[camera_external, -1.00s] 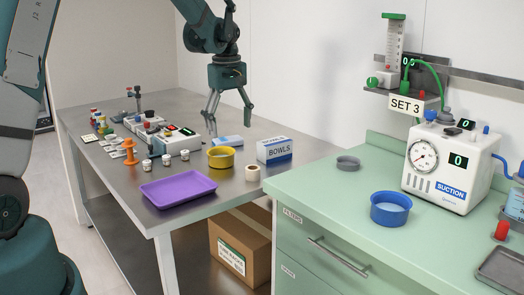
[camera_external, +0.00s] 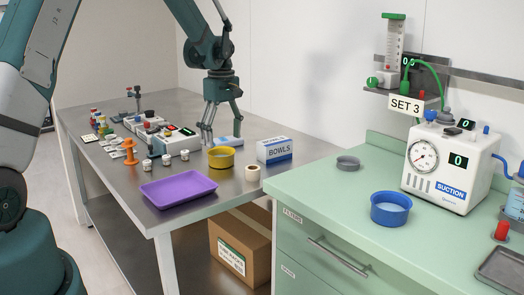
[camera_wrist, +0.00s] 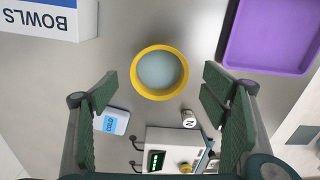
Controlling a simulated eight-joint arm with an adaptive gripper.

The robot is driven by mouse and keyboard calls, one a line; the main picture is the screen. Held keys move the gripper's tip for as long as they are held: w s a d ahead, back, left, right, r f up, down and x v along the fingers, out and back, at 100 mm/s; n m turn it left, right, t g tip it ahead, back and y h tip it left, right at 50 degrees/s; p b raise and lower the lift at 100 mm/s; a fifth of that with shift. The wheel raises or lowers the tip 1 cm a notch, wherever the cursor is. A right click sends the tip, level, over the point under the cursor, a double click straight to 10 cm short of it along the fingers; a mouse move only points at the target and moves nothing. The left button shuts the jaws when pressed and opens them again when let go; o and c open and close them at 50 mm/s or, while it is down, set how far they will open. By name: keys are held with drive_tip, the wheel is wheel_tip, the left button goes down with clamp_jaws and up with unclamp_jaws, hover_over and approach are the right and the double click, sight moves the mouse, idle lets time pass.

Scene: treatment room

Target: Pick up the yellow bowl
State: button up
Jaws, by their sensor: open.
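The yellow bowl (camera_external: 221,157) stands upright on the steel table, with a pale blue-grey inside. In the wrist view the yellow bowl (camera_wrist: 159,72) lies near the top middle, ahead of the fingers and between their lines. My gripper (camera_external: 207,140) is open and empty, pointing down above the table, just behind and left of the bowl in the external view. In the wrist view my gripper (camera_wrist: 160,112) shows its two green-padded fingers wide apart. The fingers appear apart from the bowl; the exact height is hard to tell.
A purple tray (camera_external: 178,190) lies in front of the bowl. A box marked BOWLS (camera_external: 274,150) and a tape roll (camera_external: 252,173) stand to its right. Small white jars (camera_external: 167,160) and a white device (camera_external: 180,140) are to its left. A blue bowl (camera_external: 390,209) stands on the green counter.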

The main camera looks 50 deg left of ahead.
drive_tip(key=shift+f, duration=1.15)
drive_tip(key=shift+s+a+f+b, duration=0.1)
drive_tip(key=shift+f+b, duration=0.3)
drive_tip(key=shift+f, duration=2.2)
drive_tip(key=c, duration=0.9)
